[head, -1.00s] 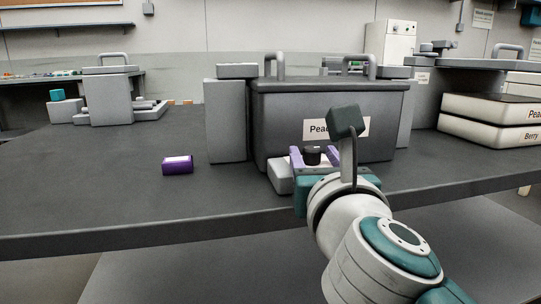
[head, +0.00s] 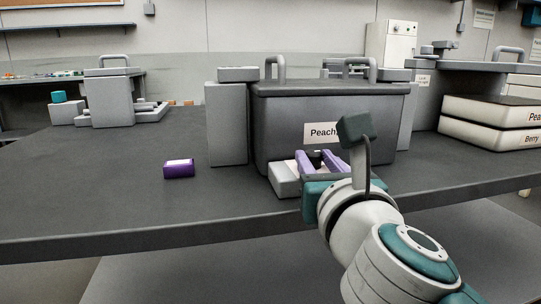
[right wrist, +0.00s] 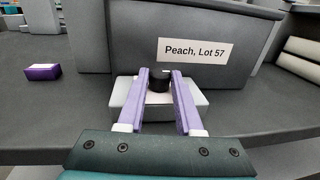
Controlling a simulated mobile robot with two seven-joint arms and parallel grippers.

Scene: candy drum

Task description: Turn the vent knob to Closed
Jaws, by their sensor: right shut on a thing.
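The vent knob (right wrist: 158,80) is a small black knob on a low grey block (right wrist: 126,92) at the front of the grey drum labelled Peach, Lot 57 (head: 275,115). My right gripper (right wrist: 159,75) has its two purple fingers on either side of the knob and is shut on it. In the head view, the right gripper (head: 317,158) reaches over the block from the front right, and its fingers mostly hide the knob. The knob's markings cannot be read. My left gripper is not in view.
A purple box (head: 179,169) lies on the dark table (head: 120,205) left of the drum. Flat cases labelled Peach and Berry (head: 490,120) are stacked at the right. The table's front left is clear. More grey equipment (head: 108,100) stands at the back left.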

